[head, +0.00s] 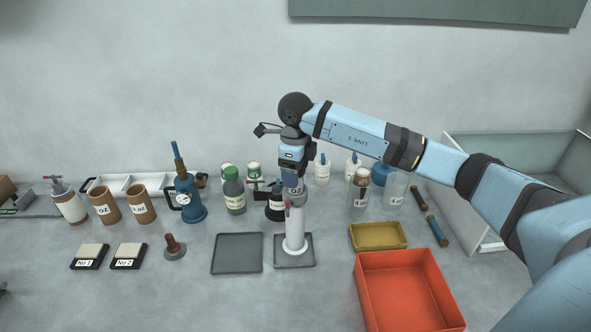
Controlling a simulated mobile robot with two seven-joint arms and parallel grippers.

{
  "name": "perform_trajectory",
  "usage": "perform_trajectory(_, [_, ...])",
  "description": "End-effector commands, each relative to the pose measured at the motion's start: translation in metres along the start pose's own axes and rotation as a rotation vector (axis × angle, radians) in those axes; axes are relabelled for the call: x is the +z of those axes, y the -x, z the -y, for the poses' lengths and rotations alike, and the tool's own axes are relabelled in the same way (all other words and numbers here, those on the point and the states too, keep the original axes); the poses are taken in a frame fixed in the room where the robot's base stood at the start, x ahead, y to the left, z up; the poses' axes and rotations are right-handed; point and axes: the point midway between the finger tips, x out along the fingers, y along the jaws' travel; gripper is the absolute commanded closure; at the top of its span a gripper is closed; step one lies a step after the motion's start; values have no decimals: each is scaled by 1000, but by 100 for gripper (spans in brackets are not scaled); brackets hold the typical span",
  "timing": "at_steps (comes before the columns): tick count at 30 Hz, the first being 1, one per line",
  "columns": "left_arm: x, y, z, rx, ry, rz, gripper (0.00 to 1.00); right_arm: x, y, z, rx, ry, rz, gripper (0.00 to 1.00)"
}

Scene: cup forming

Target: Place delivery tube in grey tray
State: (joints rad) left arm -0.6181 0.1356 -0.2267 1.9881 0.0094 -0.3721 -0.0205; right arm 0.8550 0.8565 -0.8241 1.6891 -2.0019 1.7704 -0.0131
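A white upright tube (294,232) with a wider round foot stands in or just over the right-hand grey tray (307,262). I take it to be the delivery tube. My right gripper (291,200) points straight down at the top of this tube, with a small red part beside it. The fingers are too small and covered to show whether they are closed on it. A second grey tray (237,252), just to the left, is empty. My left gripper is out of view.
An orange bin (405,290) and a yellow tray (378,236) lie to the right. Bottles, including a green one (234,190), stand close behind the trays. A blue pump-like device (188,200) and brown cups (104,206) stand left. The front table middle is clear.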

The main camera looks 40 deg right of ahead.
Motion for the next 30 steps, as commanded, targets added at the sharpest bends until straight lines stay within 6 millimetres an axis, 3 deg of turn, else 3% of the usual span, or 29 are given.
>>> perform_trajectory(8, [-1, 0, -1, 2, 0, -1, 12, 0, 1, 0, 0, 0, 0, 22])
perform_trajectory(13, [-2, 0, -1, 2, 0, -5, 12, 1, 12, 0, -1, 0, 3, 22])
perform_trajectory(24, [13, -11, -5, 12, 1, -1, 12, 1, 88, 1, -3, -1, 4, 22])
perform_trajectory(30, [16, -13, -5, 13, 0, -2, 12, 1, 116, 0, -1, 0, 2, 22])
